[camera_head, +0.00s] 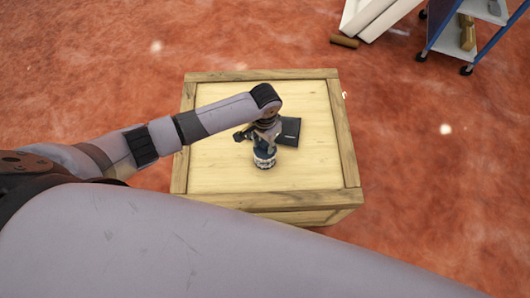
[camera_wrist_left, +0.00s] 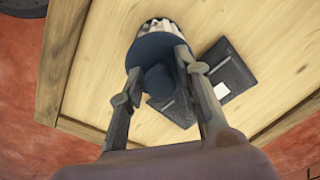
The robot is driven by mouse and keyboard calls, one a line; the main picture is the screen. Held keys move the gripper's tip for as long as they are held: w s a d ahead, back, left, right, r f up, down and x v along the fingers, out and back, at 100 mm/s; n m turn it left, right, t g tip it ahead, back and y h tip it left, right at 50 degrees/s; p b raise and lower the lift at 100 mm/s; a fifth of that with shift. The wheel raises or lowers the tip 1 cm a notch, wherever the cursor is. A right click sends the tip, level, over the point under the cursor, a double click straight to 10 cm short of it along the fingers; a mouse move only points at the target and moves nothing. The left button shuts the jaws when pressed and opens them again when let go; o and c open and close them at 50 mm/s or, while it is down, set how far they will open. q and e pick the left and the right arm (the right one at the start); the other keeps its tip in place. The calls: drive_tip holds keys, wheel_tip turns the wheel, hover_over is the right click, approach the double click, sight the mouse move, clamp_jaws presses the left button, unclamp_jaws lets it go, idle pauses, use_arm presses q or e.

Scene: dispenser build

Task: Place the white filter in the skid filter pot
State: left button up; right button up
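A white ribbed cylinder with dark blue parts (camera_head: 264,159), which looks like the white filter, is on or just above the wooden crate top, under my left gripper (camera_head: 265,140). In the left wrist view its white pleated part (camera_wrist_left: 158,27) lies beyond a dark blue round end (camera_wrist_left: 150,50). The two fingers of the left gripper (camera_wrist_left: 158,62) lie either side of this blue end, tips at its edges. Whether they press on it, I cannot tell. I cannot identify the skid filter pot in either view. My right gripper is not in view.
A flat black box-like object (camera_head: 289,131) lies on the crate beside the cylinder. The wooden crate (camera_head: 215,180) has a raised-looking frame and free room around both. A blue-framed shelf cart (camera_head: 455,35) and white panels (camera_head: 375,15) stand at the upper right on the red floor.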

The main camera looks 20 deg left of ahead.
use_arm(q)
clamp_jaws()
drive_tip(key=shift+r, duration=0.15)
idle(0.5)
